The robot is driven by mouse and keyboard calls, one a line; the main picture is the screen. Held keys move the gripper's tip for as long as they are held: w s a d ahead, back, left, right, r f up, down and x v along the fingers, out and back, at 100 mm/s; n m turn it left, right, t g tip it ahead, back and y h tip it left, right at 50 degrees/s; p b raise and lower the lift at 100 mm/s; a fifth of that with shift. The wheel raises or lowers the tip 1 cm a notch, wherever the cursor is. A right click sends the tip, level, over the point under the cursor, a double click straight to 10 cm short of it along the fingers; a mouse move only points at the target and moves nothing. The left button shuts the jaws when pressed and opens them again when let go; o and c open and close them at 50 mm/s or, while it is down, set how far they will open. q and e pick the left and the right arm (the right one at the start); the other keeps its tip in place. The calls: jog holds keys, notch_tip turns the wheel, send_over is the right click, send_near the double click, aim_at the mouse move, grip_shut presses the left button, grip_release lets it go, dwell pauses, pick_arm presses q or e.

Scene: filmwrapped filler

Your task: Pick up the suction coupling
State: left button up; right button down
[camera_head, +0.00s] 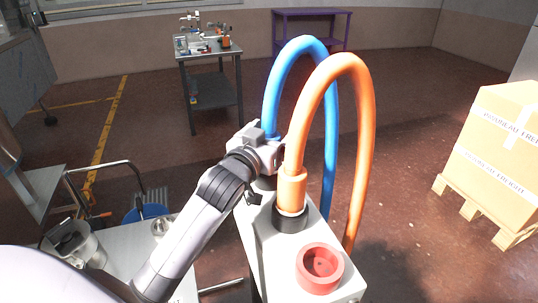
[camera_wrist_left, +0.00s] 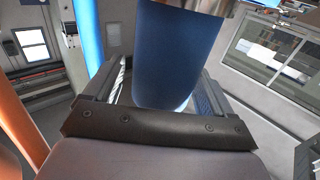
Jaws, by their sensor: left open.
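A blue hose (camera_head: 274,92) and an orange hose (camera_head: 325,75) arch up from a white machine (camera_head: 263,240). The orange hose ends in an orange coupling (camera_head: 291,187) seated on a dark socket on the machine top. In the left wrist view a wide blue cylinder (camera_wrist_left: 166,50), seemingly the blue hose's coupling, stands between the fingers of my left gripper (camera_wrist_left: 158,92). In the head view this gripper (camera_head: 272,155) is at the lower blue hose, behind the orange coupling, and hides the blue hose's end. It is open. Which coupling is the suction one, I cannot tell.
A red ring-shaped fitting (camera_head: 320,267) sits at the machine's front. A carton on a pallet (camera_head: 500,150) stands at the right. A cart (camera_head: 209,57) with small items stands behind. A metal pot (camera_head: 76,243) is at lower left. The floor right of the hoses is clear.

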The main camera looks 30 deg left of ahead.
pick_arm(q)
jog(key=shift+w, duration=0.25)
grip_shut()
jog(key=shift+r, duration=0.1)
jog(key=shift+r, duration=0.1)
notch_tip(320, 180, up, 19)
jog(key=p, duration=0.2)
jog(key=shift+r+p, duration=0.2)
jog(key=shift+p, duration=0.1)
